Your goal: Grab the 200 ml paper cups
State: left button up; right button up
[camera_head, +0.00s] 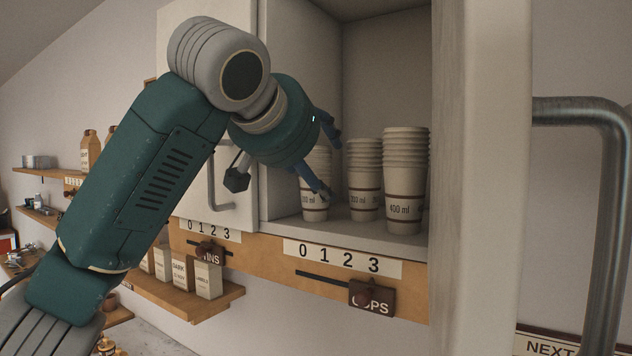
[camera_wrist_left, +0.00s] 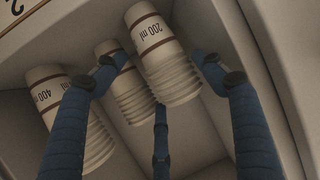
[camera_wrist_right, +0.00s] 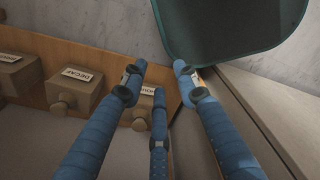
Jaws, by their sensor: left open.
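The 200 ml paper cups (camera_head: 315,205) stand as an upright stack at the left of an open cabinet compartment, partly hidden behind my left gripper (camera_head: 330,168). In the left wrist view the 200 ml stack (camera_wrist_left: 160,60) lies between the spread fingers of the left gripper (camera_wrist_left: 162,68). The left gripper is open; I cannot tell whether any finger touches the cups. My right gripper (camera_wrist_right: 158,78) is out of the head view. In its own wrist view its fingers are apart and hold nothing.
A middle cup stack (camera_head: 364,185) and a 400 ml stack (camera_head: 405,180) stand close to the right. The cabinet's thick right wall (camera_head: 447,180) bounds the compartment. Below is a wooden slider panel (camera_head: 345,276). Labelled drawers (camera_wrist_right: 72,92) show near my right gripper.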

aim_at(323, 173)
pick_arm(q)
jog(key=p+x, duration=0.1)
jog(key=x, duration=0.3)
jog(key=shift+w+p, duration=0.1)
jog(key=shift+p, duration=0.3)
jog(key=shift+c, duration=0.8)
jog(key=c, duration=0.9)
pick_arm(e)
jog(key=shift+w+d+r, duration=0.3)
jog(key=shift+w+r, duration=0.2)
jog(key=shift+r, duration=0.1)
jog(key=shift+w+d+r, duration=0.25)
jog(key=shift+w+r, duration=0.2)
jog(key=shift+r, duration=0.15)
